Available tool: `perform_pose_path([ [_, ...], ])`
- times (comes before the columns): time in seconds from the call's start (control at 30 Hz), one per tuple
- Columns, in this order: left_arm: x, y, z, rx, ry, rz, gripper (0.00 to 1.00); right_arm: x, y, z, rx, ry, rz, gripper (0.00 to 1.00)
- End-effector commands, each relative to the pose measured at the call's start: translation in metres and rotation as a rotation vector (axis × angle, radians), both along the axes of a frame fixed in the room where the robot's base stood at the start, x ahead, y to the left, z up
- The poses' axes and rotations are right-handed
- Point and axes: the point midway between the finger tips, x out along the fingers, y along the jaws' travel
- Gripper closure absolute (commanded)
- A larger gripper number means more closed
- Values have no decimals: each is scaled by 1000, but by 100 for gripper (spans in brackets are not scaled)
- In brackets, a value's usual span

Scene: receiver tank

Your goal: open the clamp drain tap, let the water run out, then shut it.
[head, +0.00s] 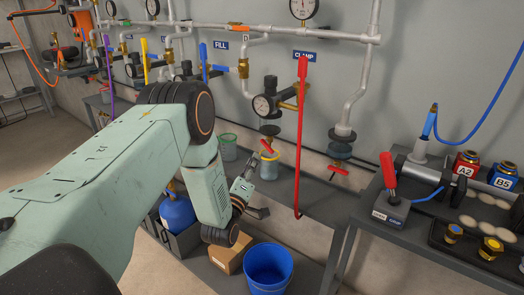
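Under the CLAMP sign (304,56), a dark bowl (270,130) hangs below a gauge and regulator (265,104). A small red tap handle (268,147) sits at its foot, above a clear cup with a yellowish rim (269,168). Another red tap handle (338,170) is under a second dark bowl (340,149) to the right. My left gripper (256,198) is below and left of the cup, fingers apart, empty and touching neither tap. Whether water stands in the bowls is too small to tell. My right gripper is out of view.
A long red lever (301,140) hangs just right of the cup. A green-rimmed cup (227,147) stands to the left. A blue bucket (268,270) and cardboard box (231,252) are below. A grey bench (395,232) with a red-handled block is at right.

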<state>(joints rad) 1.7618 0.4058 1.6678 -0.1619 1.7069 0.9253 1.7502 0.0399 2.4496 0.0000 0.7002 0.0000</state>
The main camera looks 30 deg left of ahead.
Motion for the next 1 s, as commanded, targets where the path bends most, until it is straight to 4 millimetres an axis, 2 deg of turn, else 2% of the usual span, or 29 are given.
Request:
perform_pose_path([
  [0.2,33,5,7,4,-4,-4,81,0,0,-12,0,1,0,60],
  [0.43,58,10,13,4,-1,-3,81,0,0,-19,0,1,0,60],
  [0.83,64,11,16,3,1,-5,82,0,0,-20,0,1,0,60],
  [1.0,64,11,16,4,1,-5,96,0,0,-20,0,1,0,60],
])
